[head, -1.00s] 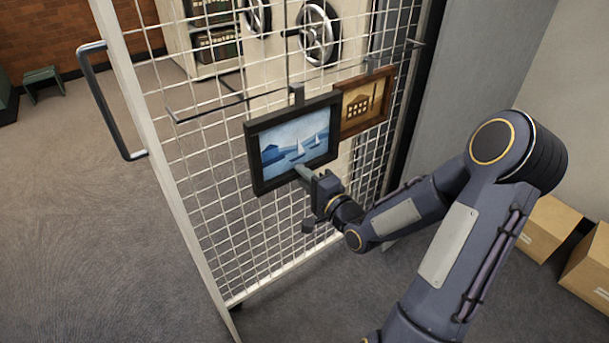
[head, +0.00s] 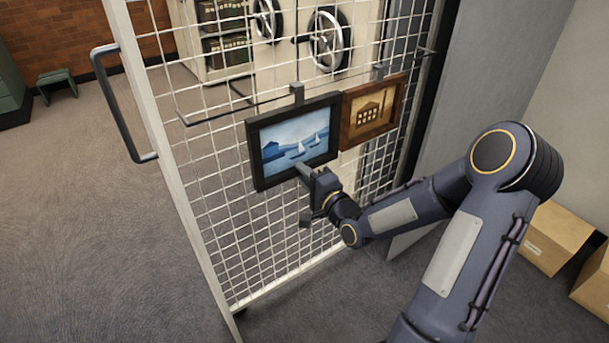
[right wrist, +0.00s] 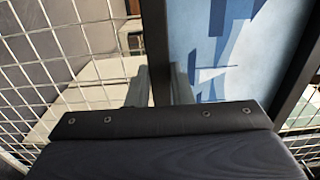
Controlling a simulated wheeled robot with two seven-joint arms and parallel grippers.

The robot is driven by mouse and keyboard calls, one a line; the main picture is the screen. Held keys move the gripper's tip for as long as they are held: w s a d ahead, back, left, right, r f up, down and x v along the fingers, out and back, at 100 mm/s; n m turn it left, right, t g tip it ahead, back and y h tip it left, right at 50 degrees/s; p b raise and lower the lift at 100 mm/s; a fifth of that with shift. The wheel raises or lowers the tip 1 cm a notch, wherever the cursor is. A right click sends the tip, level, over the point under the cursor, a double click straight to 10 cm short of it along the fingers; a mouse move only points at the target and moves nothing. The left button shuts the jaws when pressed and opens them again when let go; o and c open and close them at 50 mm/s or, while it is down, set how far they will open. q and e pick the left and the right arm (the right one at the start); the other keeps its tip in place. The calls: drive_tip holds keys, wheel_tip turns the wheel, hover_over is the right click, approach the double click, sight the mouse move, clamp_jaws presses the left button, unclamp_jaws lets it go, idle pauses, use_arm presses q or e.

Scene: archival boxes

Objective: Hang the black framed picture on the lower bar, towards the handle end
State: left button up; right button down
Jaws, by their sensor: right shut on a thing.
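The black framed picture (head: 295,146), a blue scene with sailboats, is upright in front of the white mesh rack. My right gripper (head: 304,172) is shut on its lower frame edge; the right wrist view shows the black frame (right wrist: 157,50) between the fingers. A hanger (head: 297,92) on its top reaches the height of the lower bar (head: 235,110); I cannot tell whether it rests on it. The handle (head: 118,110) is on the rack's left post. My left gripper is not in view.
A brown framed picture (head: 373,110) hangs close to the right of the black one. The bar's left part, towards the handle, is free. A grey wall panel (head: 480,90) stands right of the rack. Cardboard boxes (head: 553,238) sit on the floor at right.

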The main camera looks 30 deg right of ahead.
sight(293, 164)
drive_tip(key=shift+w+r, duration=0.1)
drive_tip(key=shift+w, duration=0.05)
drive_tip(key=shift+w+a+b, duration=0.2)
drive_tip(key=shift+w+b, duration=0.35)
drive_tip(key=shift+w, duration=1.75)
drive_tip(key=shift+w+r, duration=0.25)
drive_tip(key=shift+w, duration=0.25)
drive_tip(key=shift+f, duration=0.1)
drive_tip(key=shift+s+f+b, duration=0.1)
drive_tip(key=shift+f+b, duration=0.95)
drive_tip(key=shift+s, duration=0.2)
drive_tip(key=shift+f+b, duration=0.9)
drive_tip(key=shift+f, duration=0.05)
idle(0.4)
